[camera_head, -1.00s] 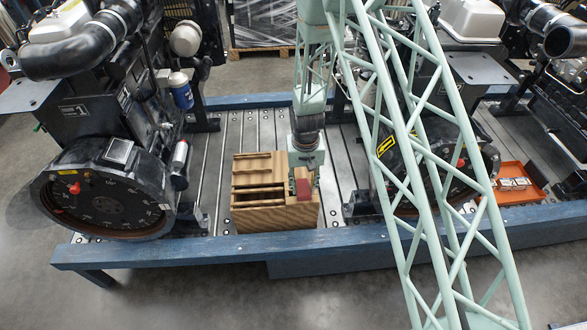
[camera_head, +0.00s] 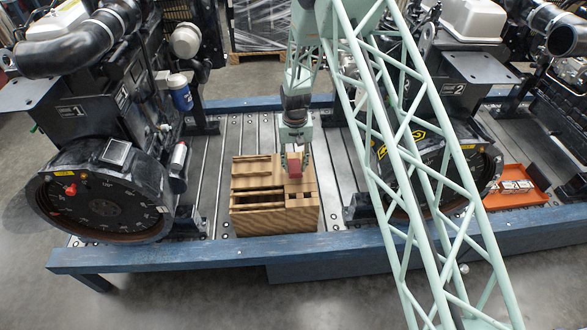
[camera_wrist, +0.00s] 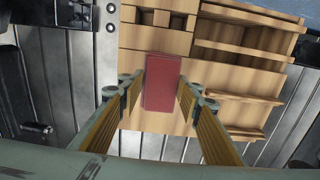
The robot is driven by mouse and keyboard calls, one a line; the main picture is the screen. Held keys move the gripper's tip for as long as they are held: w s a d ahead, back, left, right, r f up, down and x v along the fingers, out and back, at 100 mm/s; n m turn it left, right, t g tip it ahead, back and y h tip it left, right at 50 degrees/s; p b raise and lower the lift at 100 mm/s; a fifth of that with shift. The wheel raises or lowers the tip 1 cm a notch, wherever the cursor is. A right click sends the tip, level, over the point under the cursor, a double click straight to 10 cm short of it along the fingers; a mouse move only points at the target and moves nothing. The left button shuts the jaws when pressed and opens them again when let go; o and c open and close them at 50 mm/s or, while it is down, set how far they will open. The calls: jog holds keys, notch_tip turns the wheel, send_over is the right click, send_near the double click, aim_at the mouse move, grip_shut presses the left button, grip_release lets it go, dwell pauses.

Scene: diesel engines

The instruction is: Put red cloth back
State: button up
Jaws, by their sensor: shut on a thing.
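The red cloth (camera_head: 294,165) is a small red block-like piece held at the end of my gripper (camera_head: 295,160). In the wrist view the red cloth (camera_wrist: 161,82) lies between the two fingers of my gripper (camera_wrist: 159,90), which is shut on it. It is over the wooden box (camera_head: 262,219), near the box's right back part in the head view. The wooden box (camera_wrist: 150,42) has several slots and compartments. In the wrist view two small square openings lie just beyond the cloth. I cannot tell whether the cloth touches the box.
The box stands on a slotted metal bed with a blue frame (camera_head: 200,258). Black engines stand left (camera_head: 100,190) and right (camera_head: 440,150) of it. An orange tray (camera_head: 515,187) lies at the far right. Bare slotted bed shows beside the box.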

aim_at(293, 163)
jog(key=shift+w+a, duration=0.2)
jog(key=shift+w, duration=0.4)
jog(key=shift+w+a, duration=0.15)
jog(key=shift+w, duration=0.4)
jog(key=shift+f, duration=0.1)
jog(key=shift+f+b, duration=0.65)
jog(key=shift+f, duration=1.1)
jog(key=shift+f, duration=0.1)
jog(key=o, duration=0.9)
jog(key=shift+r+p, duration=1.35)
jog(key=shift+r, duration=4.8)
jog(key=shift+r, duration=0.1)
